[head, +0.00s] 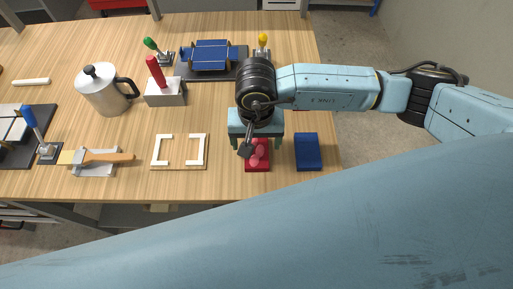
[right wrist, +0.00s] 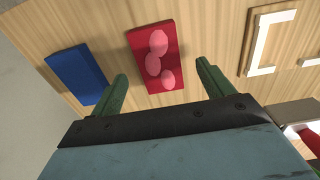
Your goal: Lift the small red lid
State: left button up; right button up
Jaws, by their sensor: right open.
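The small red lid (head: 264,161) is a flat red rectangle with several pink ovals on it. It lies on the wooden table near the front edge. It also shows in the right wrist view (right wrist: 172,38). My right gripper (head: 257,144) is open and points down over the lid, hiding part of it in the head view. In the right wrist view the two green fingers (right wrist: 161,69) stand apart, one on each side of the lid's near end, with nothing between them gripped. My left gripper is out of view.
A blue rectangle (head: 307,152) lies just right of the lid; a board with white brackets (head: 179,166) lies left. Farther off are a metal pot (head: 104,93), a red-handled block (head: 166,95) and a blue fixture (head: 211,55).

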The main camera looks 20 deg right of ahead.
aim_at(256, 150)
notch_tip(256, 150, down, 3)
jog(key=shift+d+r, duration=0.1)
jog(key=shift+r, duration=0.1)
jog(key=shift+f, duration=0.3)
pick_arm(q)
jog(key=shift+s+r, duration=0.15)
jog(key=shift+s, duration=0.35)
pick_arm(e)
jog(key=c, duration=1.1)
jog(key=shift+o, duration=0.2)
